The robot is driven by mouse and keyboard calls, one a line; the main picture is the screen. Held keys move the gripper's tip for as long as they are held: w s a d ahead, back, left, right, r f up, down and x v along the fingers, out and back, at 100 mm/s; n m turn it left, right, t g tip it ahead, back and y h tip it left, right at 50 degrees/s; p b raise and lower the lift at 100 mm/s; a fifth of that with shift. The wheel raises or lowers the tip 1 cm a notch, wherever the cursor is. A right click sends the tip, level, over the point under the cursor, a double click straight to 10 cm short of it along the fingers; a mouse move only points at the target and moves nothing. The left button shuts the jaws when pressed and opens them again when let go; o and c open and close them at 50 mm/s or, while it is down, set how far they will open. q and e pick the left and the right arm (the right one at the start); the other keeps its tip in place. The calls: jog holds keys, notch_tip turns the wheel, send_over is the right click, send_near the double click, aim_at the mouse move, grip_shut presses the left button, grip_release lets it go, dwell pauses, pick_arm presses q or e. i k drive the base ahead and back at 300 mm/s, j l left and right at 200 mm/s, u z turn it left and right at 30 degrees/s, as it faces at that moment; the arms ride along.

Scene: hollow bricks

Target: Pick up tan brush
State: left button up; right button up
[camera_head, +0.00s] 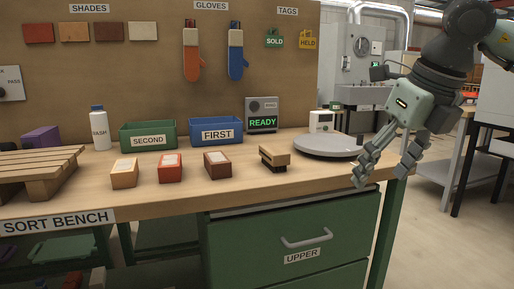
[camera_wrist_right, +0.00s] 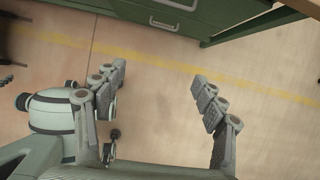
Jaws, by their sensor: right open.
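The tan brush (camera_head: 275,155), a small tan block with dark parts, lies on the bench top, just left of a round grey disc (camera_head: 329,145). My right gripper (camera_head: 381,178) is open and empty, its fingers pointing down at the bench's right end, to the right of the brush and apart from it. In the right wrist view my right gripper (camera_wrist_right: 159,74) has its fingers spread over bare floor, and the brush is not in that view. My left gripper is not in view.
Three bricks, tan (camera_head: 125,173), red (camera_head: 171,168) and brown (camera_head: 217,164), stand left of the brush. Behind them are a green bin (camera_head: 148,143) marked SECOND and a blue bin (camera_head: 216,139) marked FIRST. A wooden pallet (camera_head: 40,165) is at the left. The bench front is clear.

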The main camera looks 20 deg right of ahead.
aim_at(275, 158)
jog(key=i, duration=1.1)
